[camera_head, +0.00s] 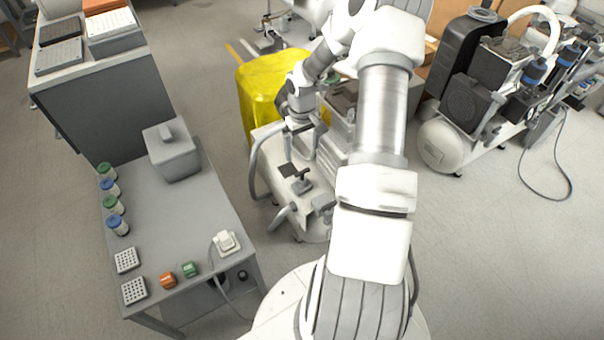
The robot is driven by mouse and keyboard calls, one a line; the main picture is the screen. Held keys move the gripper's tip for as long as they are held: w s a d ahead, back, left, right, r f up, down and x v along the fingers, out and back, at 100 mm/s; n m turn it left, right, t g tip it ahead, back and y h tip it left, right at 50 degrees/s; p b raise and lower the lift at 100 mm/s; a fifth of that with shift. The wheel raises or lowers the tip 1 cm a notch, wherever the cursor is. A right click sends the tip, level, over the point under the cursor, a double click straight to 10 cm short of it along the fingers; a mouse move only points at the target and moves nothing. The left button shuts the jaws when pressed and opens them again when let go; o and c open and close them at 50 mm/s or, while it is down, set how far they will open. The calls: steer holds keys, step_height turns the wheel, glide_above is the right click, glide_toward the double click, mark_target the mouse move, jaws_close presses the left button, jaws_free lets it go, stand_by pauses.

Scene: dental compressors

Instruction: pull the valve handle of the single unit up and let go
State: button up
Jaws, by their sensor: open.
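The single unit (271,141) is a pale compressor on the floor in the middle of the view, partly hidden behind my arm. A small dark lever-like part (304,175) on its near side looks like the valve handle, but it is too small to tell its exact position. My gripper (299,128) points down above the unit, farther back than this dark part and apart from it. It is open, with nothing seen between its fingers; the fingertips are small and hard to make out.
A yellow covered object (262,88) stands right behind the unit. A grey table (205,215) with jars, racks and a grey box (172,150) is at left. A larger compressor (441,143) stands at right, its cable on the floor. Floor (500,250) at front right is clear.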

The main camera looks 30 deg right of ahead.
mark_target(302, 171)
step_height(302, 171, down, 12)
steer(key=b, duration=0.3)
steer(key=shift+r, duration=0.15)
steer(key=shift+c, duration=0.3)
jaws_close()
